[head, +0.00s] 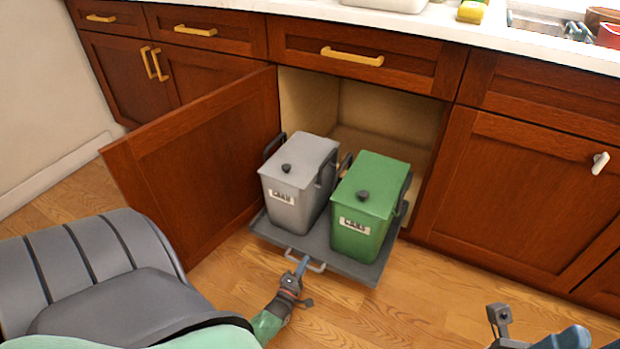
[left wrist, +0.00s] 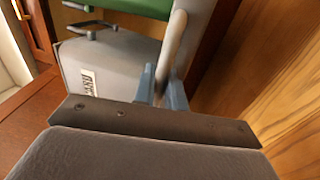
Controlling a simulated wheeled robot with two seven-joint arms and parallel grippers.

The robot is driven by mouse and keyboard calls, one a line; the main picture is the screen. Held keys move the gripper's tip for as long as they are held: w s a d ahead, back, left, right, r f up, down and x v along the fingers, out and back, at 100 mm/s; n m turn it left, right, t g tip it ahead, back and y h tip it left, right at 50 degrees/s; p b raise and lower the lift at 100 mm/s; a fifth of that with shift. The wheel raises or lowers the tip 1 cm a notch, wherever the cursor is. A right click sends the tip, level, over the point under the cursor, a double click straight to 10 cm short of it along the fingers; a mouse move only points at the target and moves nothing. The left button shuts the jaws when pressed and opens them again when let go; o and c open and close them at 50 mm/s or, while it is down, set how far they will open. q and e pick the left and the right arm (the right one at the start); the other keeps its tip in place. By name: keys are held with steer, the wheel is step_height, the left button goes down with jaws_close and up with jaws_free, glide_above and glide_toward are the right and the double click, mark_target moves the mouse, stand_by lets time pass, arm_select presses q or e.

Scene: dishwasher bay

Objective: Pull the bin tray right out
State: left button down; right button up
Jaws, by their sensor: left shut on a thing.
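The dark grey bin tray (head: 330,258) sticks out of the open cabinet, over the floor. It carries a grey lidded bin (head: 291,190) on the left and a green lidded bin (head: 365,205) on the right. My left gripper (head: 301,268) is shut on the light grey tray handle (head: 316,267) at the tray's front edge. In the left wrist view the blue fingers (left wrist: 162,88) stand on either side of the handle bar (left wrist: 173,48). Part of my right arm, with blue and dark pieces (head: 560,338), shows at the bottom right; its jaw state is unclear.
The cabinet door (head: 200,165) stands open to the left of the tray. The cabinet interior (head: 385,115) behind the bins looks empty. A closed cabinet (head: 530,200) stands on the right.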

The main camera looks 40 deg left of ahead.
arm_select(q)
steer(key=shift+r+p+v, duration=0.1)
steer(key=shift+p+v, duration=0.1)
steer(key=shift+v, duration=0.4)
steer(key=shift+r+p+v, duration=0.15)
steer(key=shift+v, duration=0.45)
steer(key=c, duration=1.8)
jaws_free()
steer(key=shift+p+v, duration=0.7)
steer(key=shift+v, duration=3.3)
